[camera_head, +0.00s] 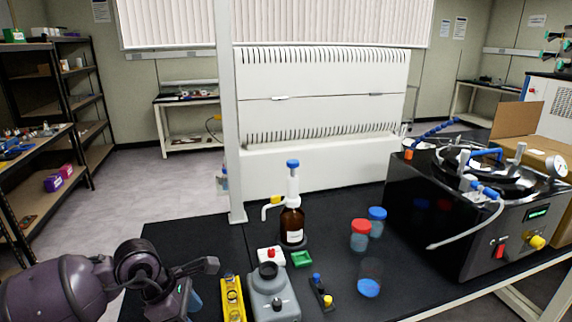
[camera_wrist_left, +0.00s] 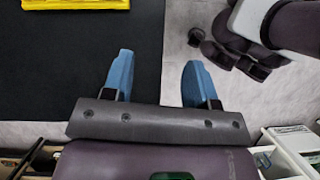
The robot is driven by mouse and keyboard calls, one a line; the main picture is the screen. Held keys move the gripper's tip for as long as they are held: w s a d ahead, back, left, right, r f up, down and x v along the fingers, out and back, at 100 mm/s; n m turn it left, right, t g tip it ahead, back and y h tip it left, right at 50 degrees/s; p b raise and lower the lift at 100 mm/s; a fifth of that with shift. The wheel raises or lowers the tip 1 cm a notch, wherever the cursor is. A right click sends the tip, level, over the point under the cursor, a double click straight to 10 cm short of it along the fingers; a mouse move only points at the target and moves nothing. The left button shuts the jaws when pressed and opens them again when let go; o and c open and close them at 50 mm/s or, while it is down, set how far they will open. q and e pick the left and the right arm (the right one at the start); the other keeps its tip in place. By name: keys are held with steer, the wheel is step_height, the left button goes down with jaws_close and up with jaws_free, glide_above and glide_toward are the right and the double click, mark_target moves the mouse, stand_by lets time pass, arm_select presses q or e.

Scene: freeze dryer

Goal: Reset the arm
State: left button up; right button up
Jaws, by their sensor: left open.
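My left arm comes in from the left in the head view, and its gripper (camera_head: 194,300) is low over the near left edge of the black bench. In the left wrist view the two blue fingers of my left gripper (camera_wrist_left: 159,80) stand wide apart with nothing between them. One finger is over the black bench top (camera_wrist_left: 90,60), the other over the floor. The right arm and its gripper are not in the head view.
A yellow tray (camera_head: 232,300) and a grey mixer (camera_head: 273,295) stand just right of the left gripper. The black freeze dryer (camera_head: 440,230) stands right.

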arm_select(q)
steer(key=w+d+r+n+t+h, duration=0.2)
steer(key=d+r+n+t+h, duration=0.25)
steer(key=r+n+h, duration=0.3)
steer(key=w+d+r+n+t+h, duration=0.3)
steer(key=d+r+n+h, duration=0.25)
steer(key=r+n, duration=0.2)
steer(key=s+a+f+n+t+y, duration=0.1)
steer(key=a+f+n+t+y, duration=0.2)
steer(key=a+f+n+y, duration=0.5)
steer(key=s+a+f+n+t+y, duration=0.15)
steer(key=f+n, duration=0.25)
steer(key=n, duration=0.7)
steer(key=s+a+f+n+t+y, duration=0.1)
steer(key=a+f+n+t+y, duration=0.25)
steer(key=f+n, duration=0.45)
steer(key=s+a+f+n+g+y, duration=0.2)
steer(key=s+f+n, duration=0.2)
steer(key=s, duration=0.5)
steer(key=s+a+f+n+g+y, duration=0.2)
steer(key=s+f+n, duration=0.3)
steer(key=s+f, duration=0.4)
steer(key=shift+s+a+g+y, duration=0.35)
steer(key=shift+s+a+y, duration=0.05)
steer(key=shift+a, duration=0.35)
